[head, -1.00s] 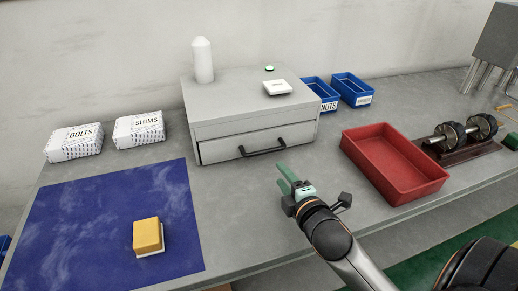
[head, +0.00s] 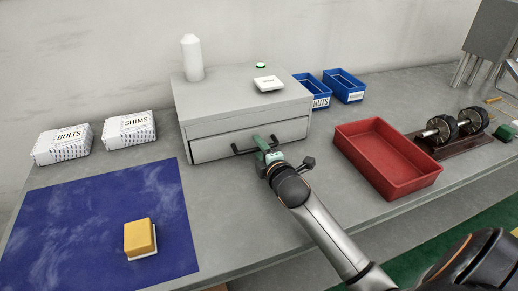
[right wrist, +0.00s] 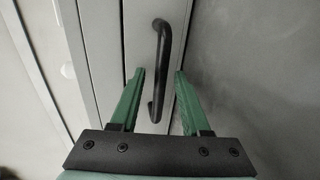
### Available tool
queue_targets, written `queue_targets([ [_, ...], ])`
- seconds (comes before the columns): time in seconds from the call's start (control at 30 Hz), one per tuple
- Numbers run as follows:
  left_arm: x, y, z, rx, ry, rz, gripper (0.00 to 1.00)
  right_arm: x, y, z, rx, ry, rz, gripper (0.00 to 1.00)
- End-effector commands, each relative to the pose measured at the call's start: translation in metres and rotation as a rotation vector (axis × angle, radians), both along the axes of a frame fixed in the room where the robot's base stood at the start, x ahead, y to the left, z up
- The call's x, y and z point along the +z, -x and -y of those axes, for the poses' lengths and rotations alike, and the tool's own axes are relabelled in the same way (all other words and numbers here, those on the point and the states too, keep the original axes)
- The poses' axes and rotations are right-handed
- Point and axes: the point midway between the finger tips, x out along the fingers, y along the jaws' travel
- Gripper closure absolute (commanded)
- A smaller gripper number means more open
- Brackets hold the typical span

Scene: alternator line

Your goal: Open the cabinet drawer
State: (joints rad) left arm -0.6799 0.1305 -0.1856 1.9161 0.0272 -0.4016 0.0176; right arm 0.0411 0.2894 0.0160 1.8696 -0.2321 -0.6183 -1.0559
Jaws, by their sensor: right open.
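The grey cabinet (head: 240,100) stands on the bench with its single drawer (head: 222,146) shut. A dark bar handle (head: 240,151) is on the drawer front; it also shows in the right wrist view (right wrist: 162,50). My right gripper (head: 264,144) is at the handle, hiding its right part in the head view. In the right wrist view its two green fingers (right wrist: 157,85) are apart, with the handle bar between them and space on both sides. The fingers are not closed on the handle. My left gripper is not in view.
A red tray (head: 427,180) is to the right, blue bins (head: 343,76) behind. A yellow block (head: 139,237) lies on the blue mat (head: 60,215). Bench before the drawer is clear.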

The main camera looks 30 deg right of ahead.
Motion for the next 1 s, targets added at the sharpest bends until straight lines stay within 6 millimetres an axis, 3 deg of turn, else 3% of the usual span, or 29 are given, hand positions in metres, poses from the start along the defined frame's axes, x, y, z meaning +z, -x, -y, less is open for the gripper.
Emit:
queue_targets([
  [0.37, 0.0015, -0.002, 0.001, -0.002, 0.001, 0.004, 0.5, -0.0013, -0.004, 0.0007, 0.0, 0.0, -0.001, 0.55],
  [0.77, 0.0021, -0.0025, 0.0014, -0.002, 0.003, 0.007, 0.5, -0.0013, -0.0036, 0.0009, 0.0, 0.0, -0.001, 1.0],
  [1.0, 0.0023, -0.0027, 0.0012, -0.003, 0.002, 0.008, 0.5, -0.0015, -0.0036, 0.0009, 0.0, 0.0, -0.002, 1.0],
])
